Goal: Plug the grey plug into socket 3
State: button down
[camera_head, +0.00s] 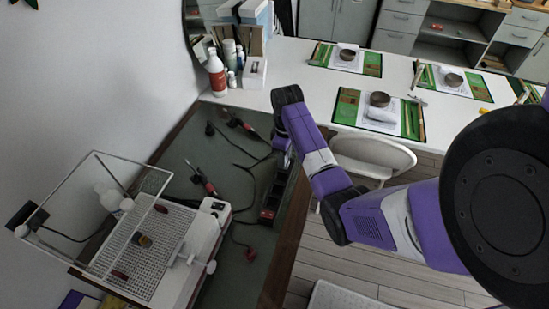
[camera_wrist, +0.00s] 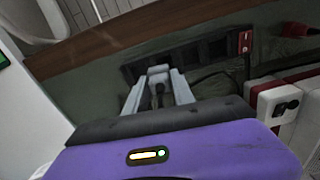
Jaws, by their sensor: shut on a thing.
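My gripper (camera_wrist: 158,78) is shut on a small dark grey plug (camera_wrist: 160,90), seen between its pale fingers in the wrist view. The black power strip (camera_wrist: 205,52) lies just beyond the fingertips, with a red switch (camera_wrist: 245,42) at its right end. The fingertips overlap the strip's left part in the wrist view; I cannot tell whether the plug touches a socket. In the head view my gripper (camera_head: 283,160) is at the far end of the power strip (camera_head: 272,193), and the plug is hidden. Socket numbers are not readable.
The white-and-red soldering station (camera_head: 215,208) stands left of the strip. Red-handled tools (camera_head: 203,180) and black cables lie on the dark green bench mat (camera_head: 190,150). A white chair (camera_head: 372,155) stands to the right.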

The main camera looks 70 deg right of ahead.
jog(key=shift+w+a, duration=0.15)
jog(key=shift+a, duration=0.3)
jog(key=shift+a+r+n, duration=0.1)
jog(key=shift+a+n, duration=0.05)
jog(key=shift+n, duration=0.25)
jog(key=shift+w, duration=0.1)
jog(key=shift+f+b, duration=0.3)
jog(key=shift+f, duration=1.1)
notch_tip(320, 180, down, 3)
jog(key=b, duration=0.3)
jog(key=shift+f, duration=0.15)
jog(key=shift+p, duration=0.95)
dwell(0.5)
jog(key=shift+f+b, duration=0.35)
jog(key=shift+f, duration=0.15)
dwell(0.5)
